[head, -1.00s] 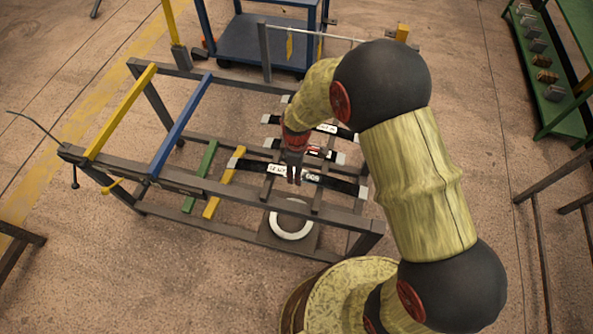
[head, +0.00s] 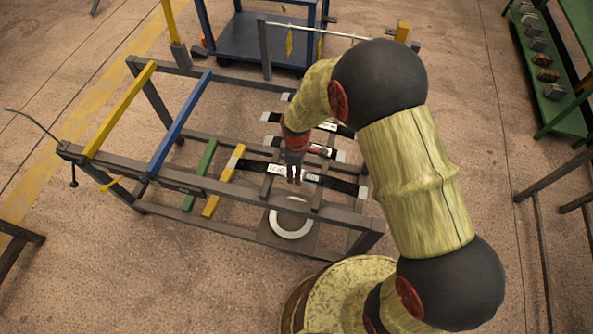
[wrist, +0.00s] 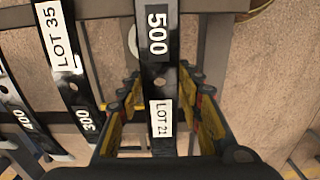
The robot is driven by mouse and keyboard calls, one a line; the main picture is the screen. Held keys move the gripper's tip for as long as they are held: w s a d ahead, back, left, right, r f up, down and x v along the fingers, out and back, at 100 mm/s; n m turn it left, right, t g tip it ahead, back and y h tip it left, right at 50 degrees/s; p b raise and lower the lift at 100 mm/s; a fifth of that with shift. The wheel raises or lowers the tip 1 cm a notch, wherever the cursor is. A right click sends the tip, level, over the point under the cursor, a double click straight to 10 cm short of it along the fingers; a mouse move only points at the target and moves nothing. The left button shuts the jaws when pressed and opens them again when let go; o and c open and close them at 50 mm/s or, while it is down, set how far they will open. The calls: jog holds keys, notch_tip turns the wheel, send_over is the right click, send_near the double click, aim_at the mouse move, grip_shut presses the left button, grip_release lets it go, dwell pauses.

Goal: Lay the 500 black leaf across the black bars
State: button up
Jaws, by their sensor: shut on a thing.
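The 500 black leaf (head: 332,184) is a long dark strip with white labels, in the front of the group of leaves in the head view. In the wrist view the leaf (wrist: 160,74) runs between my fingers, with its "500" and "LOT 21" labels showing. My gripper (head: 294,179) points down and is shut on the leaf near its middle; the fingers also show in the wrist view (wrist: 160,103). The leaf spans the two black bars (head: 267,187), (head: 318,195). I cannot tell whether it touches them or is just above.
Other black leaves lie behind, including the 300 leaf (wrist: 82,97) and the 400 leaf (wrist: 22,115). A yellow bar (head: 223,182), a green bar (head: 200,175) and a blue bar (head: 180,124) are to the left. A white ring (head: 290,234) lies below the rack's front.

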jog(key=o, duration=1)
jog(key=shift+w+r, duration=0.1)
jog(key=shift+c, duration=0.2)
jog(key=o, duration=0.4)
jog(key=shift+s+f, duration=0.2)
jog(key=shift+w+r, duration=0.1)
jog(key=shift+r, duration=0.35)
notch_tip(320, 180, up, 11)
jog(key=shift+r, duration=0.15)
